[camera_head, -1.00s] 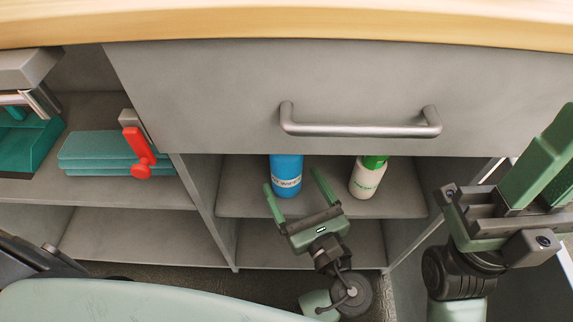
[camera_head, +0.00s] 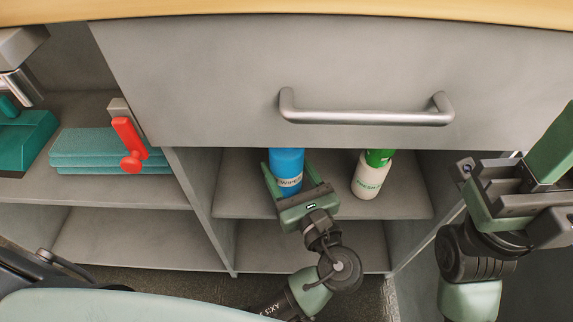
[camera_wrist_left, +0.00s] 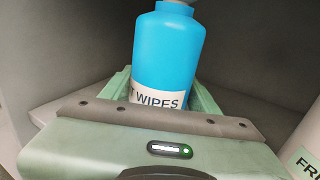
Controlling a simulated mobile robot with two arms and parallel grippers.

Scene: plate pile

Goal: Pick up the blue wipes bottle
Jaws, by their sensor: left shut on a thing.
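The blue wipes bottle (camera_head: 287,163) stands upright on the upper shelf under the drawer; its top is hidden by the drawer front in the head view. My left gripper (camera_head: 288,180) is shut on it, one finger on each side. In the left wrist view the blue bottle (camera_wrist_left: 168,55) with its white "WIPES" label sits between the green fingers (camera_wrist_left: 165,95), its cap cut off by the frame. My right gripper (camera_head: 535,165) is at the right, outside the cabinet; its fingertips are not clear.
A white bottle with a green cap (camera_head: 368,180) stands on the same shelf, to the right. The drawer handle (camera_head: 365,115) juts out above. Folded teal cloths (camera_head: 85,150), a red-handled tool (camera_head: 128,145) and a teal bin (camera_head: 25,145) are in the left compartment. The lower shelves look empty.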

